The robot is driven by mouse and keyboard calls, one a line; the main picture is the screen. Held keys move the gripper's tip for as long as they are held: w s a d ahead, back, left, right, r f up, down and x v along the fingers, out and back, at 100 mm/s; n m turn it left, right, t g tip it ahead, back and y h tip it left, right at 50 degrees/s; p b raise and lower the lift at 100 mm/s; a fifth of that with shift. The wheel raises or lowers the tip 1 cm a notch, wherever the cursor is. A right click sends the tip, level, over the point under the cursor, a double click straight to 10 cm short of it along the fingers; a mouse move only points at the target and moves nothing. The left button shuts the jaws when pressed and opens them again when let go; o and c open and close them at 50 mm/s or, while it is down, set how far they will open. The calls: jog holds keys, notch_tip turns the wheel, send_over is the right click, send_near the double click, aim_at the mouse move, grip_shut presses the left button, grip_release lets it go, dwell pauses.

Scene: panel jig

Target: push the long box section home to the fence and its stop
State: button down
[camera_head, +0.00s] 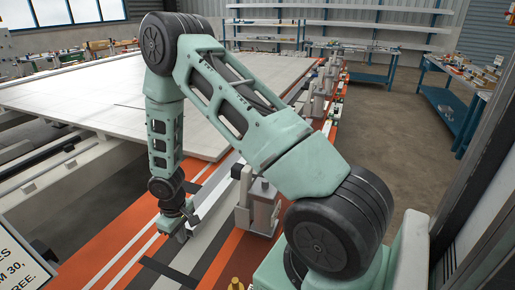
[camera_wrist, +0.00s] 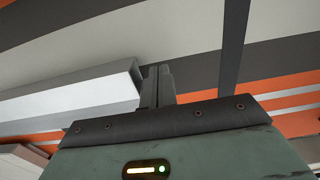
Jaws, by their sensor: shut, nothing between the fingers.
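The long box section (camera_wrist: 70,100) is a pale grey square tube in the wrist view, running in from the left with its hollow end near the middle. In the head view it seems to be the pale bar (camera_head: 211,193) beyond my gripper, partly hidden by my arm. My gripper (camera_head: 181,233) points down low over the striped surface. Its fingers (camera_wrist: 158,76) are shut and empty, just beside the tube's open end; I cannot tell whether they touch it. I cannot make out the fence and the stop for certain.
A grey block-like fixture (camera_head: 260,207) stands right of my gripper, and more fixtures (camera_head: 307,103) line the right side of the large pale panel (camera_head: 60,92). Blue workbenches (camera_head: 375,78) stand beyond open floor. A sign (camera_head: 20,262) is at lower left.

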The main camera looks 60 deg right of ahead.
aim_at(188, 227)
jog(key=shift+w+d+p, duration=0.15)
jog(key=shift+d+p, duration=0.1)
jog(key=shift+d, duration=0.65)
jog(key=shift+w+d+p, duration=0.2)
jog(key=shift+d, duration=0.7)
jog(key=shift+w+d+p, duration=0.15)
jog(key=shift+d+p, duration=0.1)
jog(key=shift+d, duration=0.65)
jog(key=shift+a, duration=0.15)
dwell(0.4)
jog(key=shift+s+a, duration=0.15)
jog(key=shift+a, duration=0.75)
jog(key=shift+r+p, duration=2.9)
jog(key=shift+r, duration=1.15)
